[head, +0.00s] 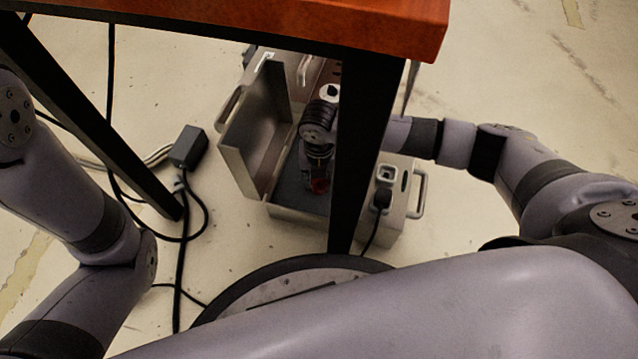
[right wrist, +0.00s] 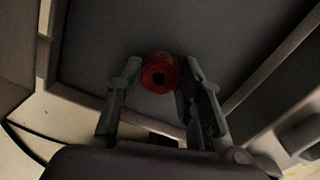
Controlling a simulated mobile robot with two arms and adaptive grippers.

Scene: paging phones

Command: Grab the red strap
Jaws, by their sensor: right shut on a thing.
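The red strap (right wrist: 160,72) looks like a rolled-up coil in the right wrist view, between the two fingers of my right gripper (right wrist: 160,90). My right gripper is shut on it, one finger at each side. In the head view my right gripper (head: 318,172) is down inside the open metal case (head: 252,150), and a bit of the red strap (head: 320,186) shows at its tip. A black table leg hides part of the case and my right arm. My left arm shows at the left, but its gripper is not in view.
A table with an orange-brown top (head: 300,22) stands above the case, its black leg (head: 358,150) in front. A black adapter box (head: 189,147) and cables lie on the floor at left. A socket with a plugged-in cable (head: 383,196) is on the case's right side.

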